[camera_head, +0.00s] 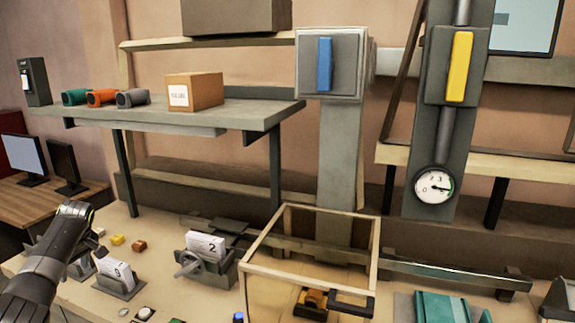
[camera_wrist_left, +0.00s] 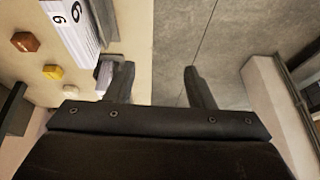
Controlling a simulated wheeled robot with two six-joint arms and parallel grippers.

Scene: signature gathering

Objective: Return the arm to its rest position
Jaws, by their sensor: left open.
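My left arm enters the head view from the lower left, with its black wrist (camera_head: 70,225) raised beside the counter's left end. In the left wrist view my left gripper (camera_wrist_left: 157,80) is open, its two dark fingers spread with nothing between them. The left finger is close to the card holder with white number cards (camera_wrist_left: 75,30), but I cannot tell if they touch. The right finger is over grey floor. My right gripper does not show.
The counter holds two card holders, one with a "2" card (camera_head: 205,246), small yellow (camera_head: 118,240) and brown (camera_head: 139,246) blocks, and a clear framed box (camera_head: 262,250). A grey shelf (camera_head: 240,115) stands behind. Open floor (camera_wrist_left: 225,50) lies right of the counter edge in the wrist view.

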